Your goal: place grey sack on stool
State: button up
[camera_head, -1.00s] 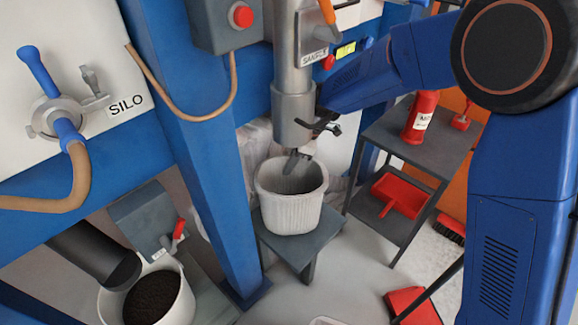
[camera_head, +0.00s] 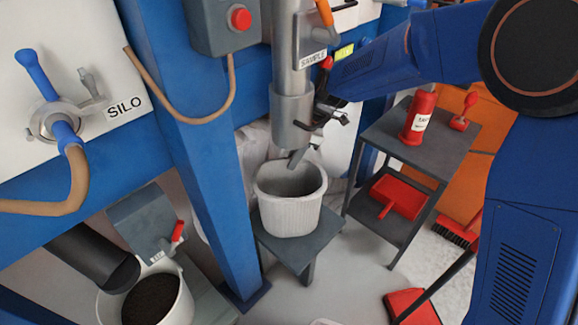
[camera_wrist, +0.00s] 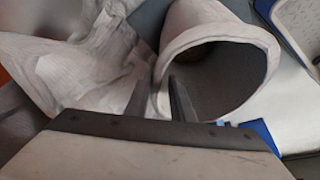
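The grey sack (camera_head: 290,213), pale and ribbed with a wide round mouth, stands upright and open on the dark grey stool (camera_head: 324,230), below the vertical metal pipe. In the wrist view the sack (camera_wrist: 212,25) shows its dark interior on the right. My gripper (camera_wrist: 158,88) has its two fingers apart at the near rim, one on the outer side and one on the mouth side; a gap shows between them.
The metal pipe (camera_head: 292,105) hangs just above the sack. A blue post (camera_head: 205,160) stands to the left. A grey shelf (camera_head: 455,150) with red tools stands to the right. Crumpled whitish sacks (camera_wrist: 70,70) lie beside the grey sack. A white bucket (camera_head: 180,300) stands at lower left.

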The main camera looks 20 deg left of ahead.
jog(key=v, duration=0.7)
jog(key=shift+r, duration=0.1)
